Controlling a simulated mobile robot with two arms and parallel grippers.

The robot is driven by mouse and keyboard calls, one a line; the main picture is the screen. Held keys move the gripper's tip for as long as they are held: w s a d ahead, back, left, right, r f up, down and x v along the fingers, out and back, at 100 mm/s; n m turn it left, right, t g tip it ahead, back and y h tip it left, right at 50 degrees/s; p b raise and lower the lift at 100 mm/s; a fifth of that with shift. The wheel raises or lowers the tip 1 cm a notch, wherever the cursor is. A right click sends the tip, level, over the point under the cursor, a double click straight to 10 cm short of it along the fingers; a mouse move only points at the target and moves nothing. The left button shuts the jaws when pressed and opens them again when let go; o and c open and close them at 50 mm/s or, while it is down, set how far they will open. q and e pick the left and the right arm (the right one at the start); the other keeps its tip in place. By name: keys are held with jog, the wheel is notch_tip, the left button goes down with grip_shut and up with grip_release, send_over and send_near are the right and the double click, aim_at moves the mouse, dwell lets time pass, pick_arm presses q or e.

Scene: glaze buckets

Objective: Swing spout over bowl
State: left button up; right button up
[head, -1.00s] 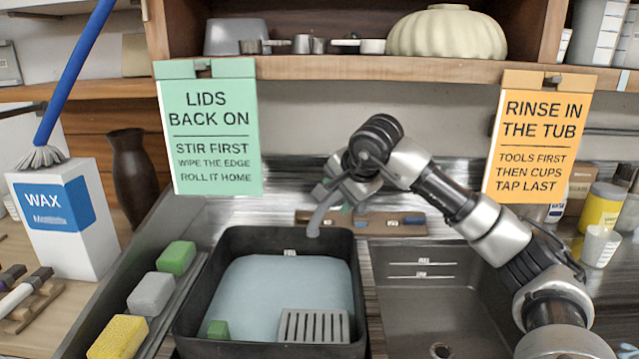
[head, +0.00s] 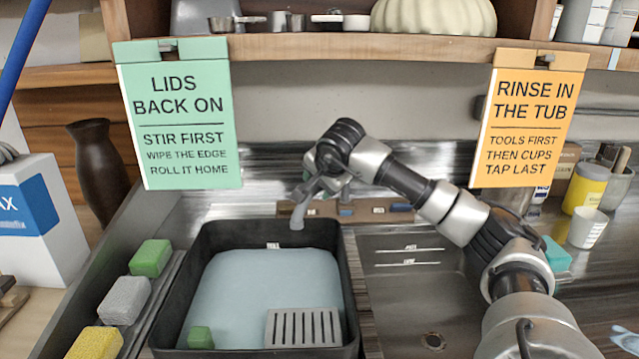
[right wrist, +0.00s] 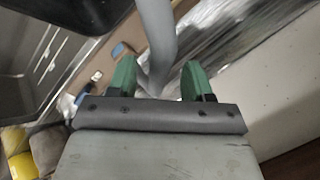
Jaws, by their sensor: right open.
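The grey curved spout (head: 298,212) hangs with its tip over the back right part of a dark tub (head: 205,262) holding pale blue water. The metal sink bowl (head: 400,300) is right of the tub, with nothing under a spout there. My right gripper (head: 330,185) is at the spout, behind the tub; its fingertips are hard to make out in the head view. In the right wrist view, its two green fingers (right wrist: 158,80) are apart, with the spout (right wrist: 158,40) showing between them. I cannot tell whether they touch it. My left gripper is not in view.
My right arm crosses above the sink bowl. A green card (head: 180,120) and an orange card (head: 530,120) hang from the shelf. Sponges (head: 125,300) line the tub's left side. A grey slotted rack (head: 303,328) and a green block (head: 200,337) are in the tub.

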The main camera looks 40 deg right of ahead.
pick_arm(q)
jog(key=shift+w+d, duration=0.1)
pick_arm(e)
jog(key=shift+w+d+f, duration=0.1)
jog(key=shift+w+f, duration=0.1)
jog(key=shift+f, duration=0.1)
grip_shut()
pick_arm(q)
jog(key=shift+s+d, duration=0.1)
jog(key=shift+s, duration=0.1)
